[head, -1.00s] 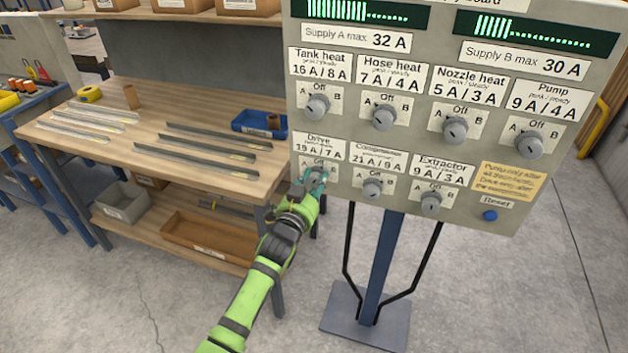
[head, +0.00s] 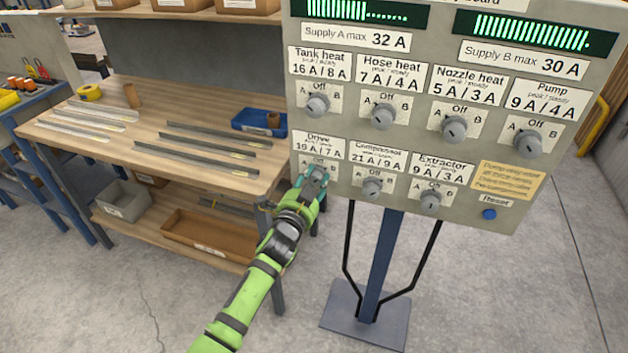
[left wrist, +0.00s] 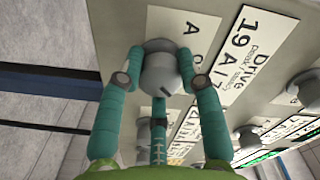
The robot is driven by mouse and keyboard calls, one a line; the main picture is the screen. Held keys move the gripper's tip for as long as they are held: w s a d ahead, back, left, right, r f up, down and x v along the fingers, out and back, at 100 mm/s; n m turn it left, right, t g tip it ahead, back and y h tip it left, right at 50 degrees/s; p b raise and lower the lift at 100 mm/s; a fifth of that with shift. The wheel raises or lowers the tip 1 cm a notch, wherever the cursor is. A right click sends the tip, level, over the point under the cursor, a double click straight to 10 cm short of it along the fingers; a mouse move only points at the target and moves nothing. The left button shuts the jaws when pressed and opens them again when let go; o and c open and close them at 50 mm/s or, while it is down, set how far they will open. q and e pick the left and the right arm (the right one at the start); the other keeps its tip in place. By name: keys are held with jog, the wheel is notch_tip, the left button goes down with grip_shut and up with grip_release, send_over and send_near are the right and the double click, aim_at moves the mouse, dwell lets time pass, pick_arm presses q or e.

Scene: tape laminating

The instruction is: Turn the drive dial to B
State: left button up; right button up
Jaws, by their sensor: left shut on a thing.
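The drive dial (left wrist: 160,72) is a grey round knob on the panel, under the white Drive label (head: 318,146). My left gripper (head: 316,178) is at this dial in the head view and covers most of it. The dial's dark pointer mark is turned to the side away from the letter A (left wrist: 188,28). The letter B of this dial is hidden there. The Supply B bar display (head: 530,34) is lit almost across. My right gripper is not in view.
The compressor dial (head: 372,187) is close on the right of my left gripper, with the extractor dial (head: 431,200) beyond it. A blue reset button (head: 489,214) is at lower right. A wooden workbench (head: 110,155) with metal strips stands left of the panel.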

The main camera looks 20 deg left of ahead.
pick_arm(q)
jog(key=o, duration=1.1)
jog(key=shift+a, duration=0.1)
jog(key=shift+o, duration=0.2)
jog(key=s, duration=1.2)
jog(key=shift+a, duration=0.25)
